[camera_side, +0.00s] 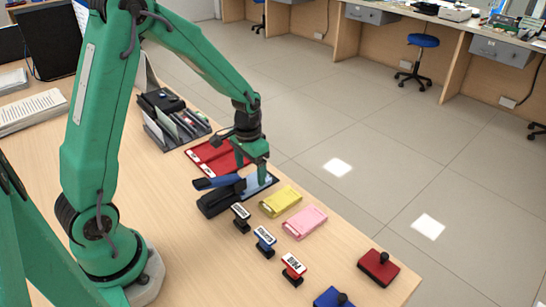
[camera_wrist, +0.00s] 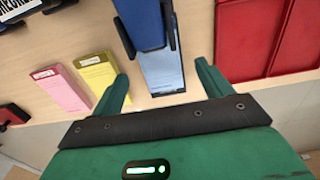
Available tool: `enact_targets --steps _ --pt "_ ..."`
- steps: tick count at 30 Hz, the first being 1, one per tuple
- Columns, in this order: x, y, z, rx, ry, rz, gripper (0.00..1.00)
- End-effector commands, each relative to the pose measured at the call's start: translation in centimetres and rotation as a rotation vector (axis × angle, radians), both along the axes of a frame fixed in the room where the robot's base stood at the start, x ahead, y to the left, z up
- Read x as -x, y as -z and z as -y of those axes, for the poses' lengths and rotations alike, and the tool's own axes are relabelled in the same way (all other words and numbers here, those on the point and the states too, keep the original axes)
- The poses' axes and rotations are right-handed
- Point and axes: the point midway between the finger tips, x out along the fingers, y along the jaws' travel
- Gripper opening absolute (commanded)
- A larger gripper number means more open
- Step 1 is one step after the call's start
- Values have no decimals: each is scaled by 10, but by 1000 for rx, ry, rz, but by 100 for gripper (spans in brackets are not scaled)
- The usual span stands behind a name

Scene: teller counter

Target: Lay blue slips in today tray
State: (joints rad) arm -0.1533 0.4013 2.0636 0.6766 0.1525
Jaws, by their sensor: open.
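A light-blue slip stack (camera_side: 262,182) lies on the counter near its far edge; it also shows in the wrist view (camera_wrist: 164,78). My gripper (camera_side: 260,174) is open just above it. In the wrist view its fingers stand on either side of the slips, and I cannot tell whether they touch them. A black and blue stapler-like tool (camera_side: 218,191) covers one end of the slips in the wrist view (camera_wrist: 143,25). A red tray (camera_side: 212,157) with a divider lies beside them, and shows at right in the wrist view (camera_wrist: 240,45). I can read no label on it.
Yellow (camera_side: 280,201) and pink (camera_side: 305,221) slip stacks lie close on the other side. Several stamps, including a red-based one (camera_side: 293,268), stand nearer. A red ink pad (camera_side: 378,267) sits toward the front. A dark organiser (camera_side: 175,125) stands behind the red tray.

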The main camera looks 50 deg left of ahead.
Motion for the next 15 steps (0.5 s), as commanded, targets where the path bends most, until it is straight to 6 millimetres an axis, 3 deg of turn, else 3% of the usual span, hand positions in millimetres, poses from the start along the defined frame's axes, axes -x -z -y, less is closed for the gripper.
enact_targets --steps 6,15 --pt "0 24 0 0 0 -2 78" --pt "0 36 0 0 0 0 78"
